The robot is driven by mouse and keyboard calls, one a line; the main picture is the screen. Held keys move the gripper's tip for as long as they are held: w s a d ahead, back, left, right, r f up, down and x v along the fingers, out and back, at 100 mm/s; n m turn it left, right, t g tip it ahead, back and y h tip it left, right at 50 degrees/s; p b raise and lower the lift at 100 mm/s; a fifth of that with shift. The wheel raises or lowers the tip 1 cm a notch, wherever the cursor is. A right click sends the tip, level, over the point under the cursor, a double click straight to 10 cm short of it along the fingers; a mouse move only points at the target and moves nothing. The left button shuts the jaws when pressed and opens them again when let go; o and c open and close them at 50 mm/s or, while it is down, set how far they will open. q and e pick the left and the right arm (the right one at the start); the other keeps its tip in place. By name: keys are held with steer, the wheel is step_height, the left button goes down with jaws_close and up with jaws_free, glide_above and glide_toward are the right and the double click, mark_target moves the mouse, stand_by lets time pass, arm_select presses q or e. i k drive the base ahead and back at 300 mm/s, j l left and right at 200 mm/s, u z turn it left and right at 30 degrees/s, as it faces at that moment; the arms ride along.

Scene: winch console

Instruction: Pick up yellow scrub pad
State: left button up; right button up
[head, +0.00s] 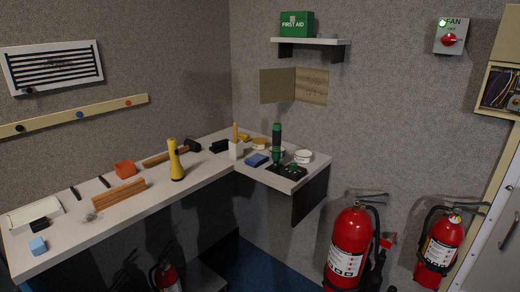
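A small flat yellow item (244,137), which looks like the yellow scrub pad, lies at the back corner of the L-shaped counter (215,185). It is partly hidden behind a white holder (236,150) with an orange stick standing in it. It is too small to make out fully. A tan round item (260,143) lies just to its right. Neither of my grippers is in view.
A blue pad (256,160), a green-and-black tool (277,145) on a dark base and a white roll (303,156) crowd the right wing. Fire extinguishers (349,245) stand right.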

mark_target(246, 138)
steer(key=i+u, duration=0.15)
steer(key=u, duration=0.25)
steer(key=i+l+u, duration=0.1)
steer(key=u, duration=0.25)
steer(key=i+l+u, duration=0.15)
steer(key=u, duration=0.8)
steer(key=z, duration=1.55)
